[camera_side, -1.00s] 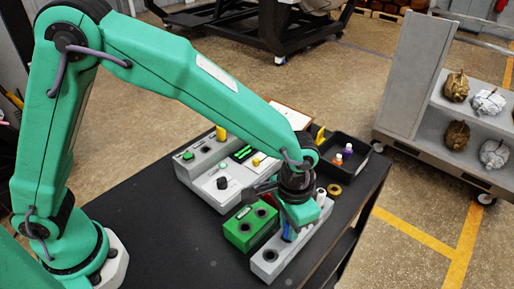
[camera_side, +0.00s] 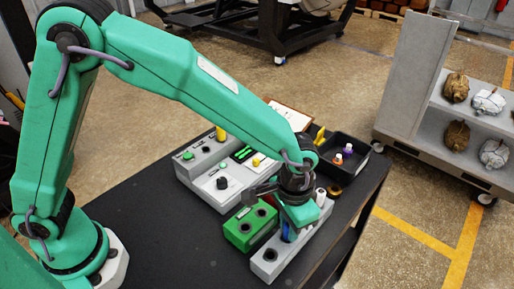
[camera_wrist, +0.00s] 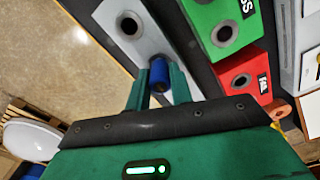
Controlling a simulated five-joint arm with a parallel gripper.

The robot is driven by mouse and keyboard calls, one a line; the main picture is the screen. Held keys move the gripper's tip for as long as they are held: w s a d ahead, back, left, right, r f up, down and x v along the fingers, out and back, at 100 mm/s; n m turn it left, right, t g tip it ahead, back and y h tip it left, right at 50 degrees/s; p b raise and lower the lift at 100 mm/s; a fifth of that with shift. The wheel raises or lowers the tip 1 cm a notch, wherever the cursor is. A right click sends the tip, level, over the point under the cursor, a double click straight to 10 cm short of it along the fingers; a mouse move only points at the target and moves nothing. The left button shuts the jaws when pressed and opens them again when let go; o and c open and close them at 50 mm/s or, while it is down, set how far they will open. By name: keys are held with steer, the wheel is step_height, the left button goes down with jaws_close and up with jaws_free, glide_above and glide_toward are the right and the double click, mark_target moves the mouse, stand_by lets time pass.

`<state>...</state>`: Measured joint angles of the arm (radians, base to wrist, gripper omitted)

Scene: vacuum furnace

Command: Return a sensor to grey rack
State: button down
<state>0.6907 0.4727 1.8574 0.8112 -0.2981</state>
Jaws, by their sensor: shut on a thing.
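My gripper (camera_side: 289,226) points down over the grey rack (camera_side: 266,263) and is shut on a blue sensor (camera_side: 287,234). In the wrist view the blue sensor (camera_wrist: 158,72) stands between the two fingers, over the middle of the grey rack (camera_wrist: 150,41). I cannot tell whether its lower end is inside a hole. An empty hole shows at the rack's near end in the side view. A white-topped piece (camera_side: 321,196) stands at the rack's far end.
A green rack (camera_side: 240,236) lies close beside the grey one, and a red rack (camera_wrist: 236,72) shows in the wrist view. A grey control panel (camera_side: 205,165) and a black tray (camera_side: 352,150) with small sensors stand behind. The table's right edge is near.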

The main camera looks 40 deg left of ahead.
steer(key=c, duration=0.7)
jaws_free()
steer(key=shift+c, duration=0.2)
steer(key=shift+r, duration=0.15)
steer(key=shift+r, duration=2.8)
steer(key=shift+a+r, duration=0.1)
